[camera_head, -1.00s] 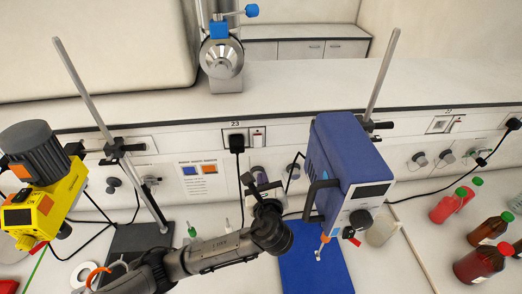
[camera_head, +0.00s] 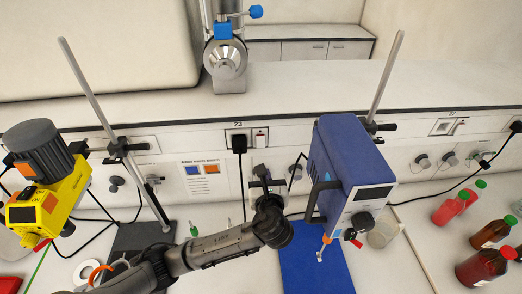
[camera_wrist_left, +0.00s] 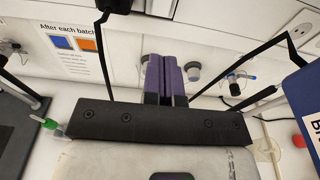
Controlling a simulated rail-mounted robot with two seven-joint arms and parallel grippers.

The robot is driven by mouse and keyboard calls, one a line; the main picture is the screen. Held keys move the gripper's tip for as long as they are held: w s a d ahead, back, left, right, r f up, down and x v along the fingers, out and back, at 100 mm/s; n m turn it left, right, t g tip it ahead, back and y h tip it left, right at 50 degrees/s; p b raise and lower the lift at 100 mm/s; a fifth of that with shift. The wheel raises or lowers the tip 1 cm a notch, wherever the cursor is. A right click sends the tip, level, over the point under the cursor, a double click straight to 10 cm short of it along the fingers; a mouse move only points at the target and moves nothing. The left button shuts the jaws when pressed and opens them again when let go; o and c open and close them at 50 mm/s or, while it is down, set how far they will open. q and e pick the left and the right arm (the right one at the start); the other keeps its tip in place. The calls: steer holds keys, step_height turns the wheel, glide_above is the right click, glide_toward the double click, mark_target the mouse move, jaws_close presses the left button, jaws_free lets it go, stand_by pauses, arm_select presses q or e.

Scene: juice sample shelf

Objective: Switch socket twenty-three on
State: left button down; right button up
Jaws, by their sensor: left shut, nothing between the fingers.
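Socket twenty-three (camera_head: 239,142) is on the wall panel under the label "23", with a black plug and hanging cable in it. Its small white rocker switch (camera_head: 260,137) is at the right of the plate, with a red mark above it. I cannot tell the rocker's position. My left gripper (camera_head: 262,172) is below the switch, in front of the panel, apart from the switch in the picture. In the left wrist view its purple fingers (camera_wrist_left: 166,78) are together and empty, pointing toward the panel. My right gripper is not in view.
A yellow stirrer (camera_head: 45,205) on a stand is at left. Wall taps (camera_head: 422,161) and red bottles (camera_head: 450,208) are at right. Cables hang near the gripper.

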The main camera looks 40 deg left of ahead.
arm_select(q)
steer(key=p, duration=0.2)
glide_toward(260, 146)
steer(key=x, duration=0.5)
steer(key=shift+w+a, duration=0.15)
steer(key=shift+w, duration=0.05)
steer(key=shift+x, duration=1)
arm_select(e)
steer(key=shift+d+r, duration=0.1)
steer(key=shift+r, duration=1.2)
